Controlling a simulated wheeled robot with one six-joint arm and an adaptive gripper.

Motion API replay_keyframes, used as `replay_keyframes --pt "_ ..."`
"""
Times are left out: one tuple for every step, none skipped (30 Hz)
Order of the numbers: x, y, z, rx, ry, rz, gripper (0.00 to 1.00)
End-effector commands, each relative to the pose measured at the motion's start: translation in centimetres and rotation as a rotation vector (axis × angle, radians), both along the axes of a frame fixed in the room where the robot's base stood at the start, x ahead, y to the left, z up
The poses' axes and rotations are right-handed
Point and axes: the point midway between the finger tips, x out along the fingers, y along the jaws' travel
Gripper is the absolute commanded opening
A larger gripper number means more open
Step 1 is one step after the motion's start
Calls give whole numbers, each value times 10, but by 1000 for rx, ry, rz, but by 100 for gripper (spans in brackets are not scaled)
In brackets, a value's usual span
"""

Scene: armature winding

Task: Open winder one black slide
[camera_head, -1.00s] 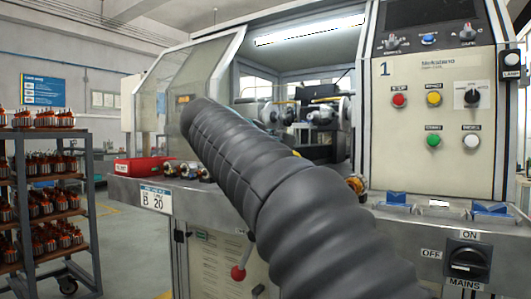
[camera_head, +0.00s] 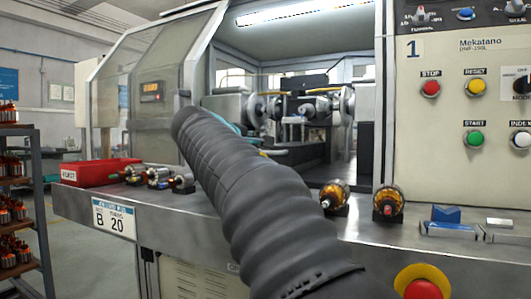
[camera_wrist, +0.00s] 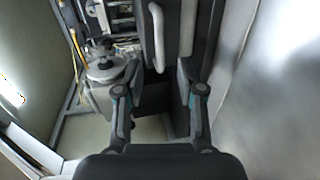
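Winder one (camera_head: 440,100), marked with a 1, stands open at the front, with its chamber lit from above. In the wrist view, a black panel (camera_wrist: 185,30) with a pale upright handle (camera_wrist: 157,38) lies just beyond my gripper (camera_wrist: 158,92); it looks like the black slide. The gripper's two fingers are spread apart with nothing between them, and the handle sits past the fingertips, apparently untouched. In the head view my grey sleeved arm reaches into the chamber and hides the gripper. Dark machinery (camera_head: 312,105) shows behind it; I cannot tell which part is the slide there.
Copper-wound armatures (camera_head: 388,203) stand on the front ledge, with more parts (camera_head: 158,177) at its left. A red bin (camera_head: 95,172) sits at the ledge's left end. A red stop button (camera_head: 422,289) is low at front. A rack (camera_head: 38,200) stands far left.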

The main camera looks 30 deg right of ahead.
Motion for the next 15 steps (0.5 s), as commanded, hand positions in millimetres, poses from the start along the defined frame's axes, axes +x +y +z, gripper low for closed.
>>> replay_keyframes --pt "7 -8 -2 0 2 -1 38" --pt "10 -13 -3 1 1 -2 38" --pt "14 -18 -4 1 1 -1 38" --pt "18 -22 -6 0 2 -1 38" --pt "21 -26 -7 0 2 -2 38" --pt "25 -31 -8 0 2 -1 38" --pt "27 -35 -9 -1 1 0 38" --pt "30 -38 -10 0 2 -1 38" --pt "33 -42 -11 0 2 -1 38" --pt "36 -45 -12 0 1 0 38" --pt "38 -47 -12 0 1 1 38" --pt "40 -50 -13 0 0 1 38" --pt "41 -52 -14 0 0 1 38" --pt "42 -54 -14 0 0 1 38" --pt "44 -55 -15 1 0 1 38"
